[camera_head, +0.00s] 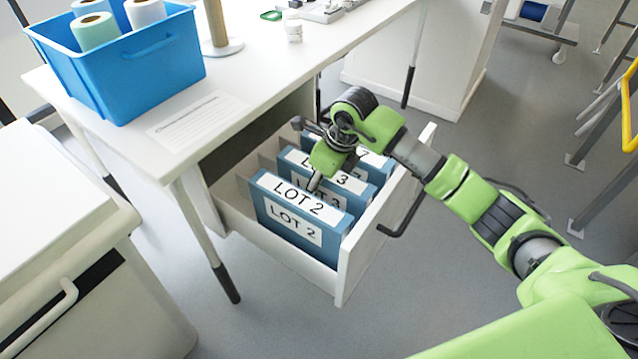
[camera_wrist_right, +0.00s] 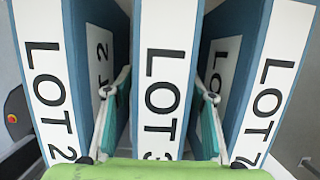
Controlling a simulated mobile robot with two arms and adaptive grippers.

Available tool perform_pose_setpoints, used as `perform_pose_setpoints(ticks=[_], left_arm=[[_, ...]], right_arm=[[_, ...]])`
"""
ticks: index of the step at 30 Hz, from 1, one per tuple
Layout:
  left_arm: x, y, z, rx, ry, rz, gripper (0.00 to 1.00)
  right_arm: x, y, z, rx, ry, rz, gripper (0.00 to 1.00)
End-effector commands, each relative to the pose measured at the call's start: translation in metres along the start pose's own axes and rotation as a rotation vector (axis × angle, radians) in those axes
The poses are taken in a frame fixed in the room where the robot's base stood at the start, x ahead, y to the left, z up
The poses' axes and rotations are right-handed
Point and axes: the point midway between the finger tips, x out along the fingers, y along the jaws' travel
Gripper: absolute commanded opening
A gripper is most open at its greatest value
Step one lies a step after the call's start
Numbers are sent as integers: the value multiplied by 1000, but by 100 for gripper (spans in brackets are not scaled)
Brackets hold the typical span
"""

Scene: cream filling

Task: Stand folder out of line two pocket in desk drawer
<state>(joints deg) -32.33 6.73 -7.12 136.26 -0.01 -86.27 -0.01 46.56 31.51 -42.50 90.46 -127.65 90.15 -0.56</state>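Three blue folders with white labels stand upright in the open desk drawer (camera_head: 352,258). The LOT 2 folder (camera_head: 300,228) is nearest in the head view; the LOT 3 folder (camera_head: 352,184) is behind it, and the LOT 7 folder (camera_head: 376,160) is furthest. My right gripper (camera_head: 319,178) is over the drawer, partly hiding LOT 3 and LOT 7. In the right wrist view my right gripper (camera_wrist_right: 163,95) has its fingers apart, one each side of the LOT 3 folder (camera_wrist_right: 165,70). LOT 2 (camera_wrist_right: 45,90) is on the left, LOT 7 (camera_wrist_right: 272,80) on the right. Contact with LOT 3 cannot be told. My left gripper is out of view.
The white desk (camera_head: 262,82) above the drawer holds a blue bin (camera_head: 150,75) with rolls, a paper sheet (camera_head: 197,120) and a small white bottle (camera_head: 293,28). A white cabinet (camera_head: 90,270) stands at the left. The floor before the drawer is clear.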

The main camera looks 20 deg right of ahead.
Motion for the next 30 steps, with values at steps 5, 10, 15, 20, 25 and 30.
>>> perform_pose_setpoints(ticks=[5,10,15,20,25,30], left_arm=[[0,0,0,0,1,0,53],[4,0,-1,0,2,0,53],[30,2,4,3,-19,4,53],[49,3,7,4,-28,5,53],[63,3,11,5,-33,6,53],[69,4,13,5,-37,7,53]], right_arm=[[0,0,0,0,0,0,51],[-13,-1,2,0,-2,-2,51],[-49,-2,2,-1,-4,-4,51],[-83,-2,2,0,-3,-3,51],[-110,-1,1,0,-2,-2,51],[-121,0,1,0,0,-1,51]])
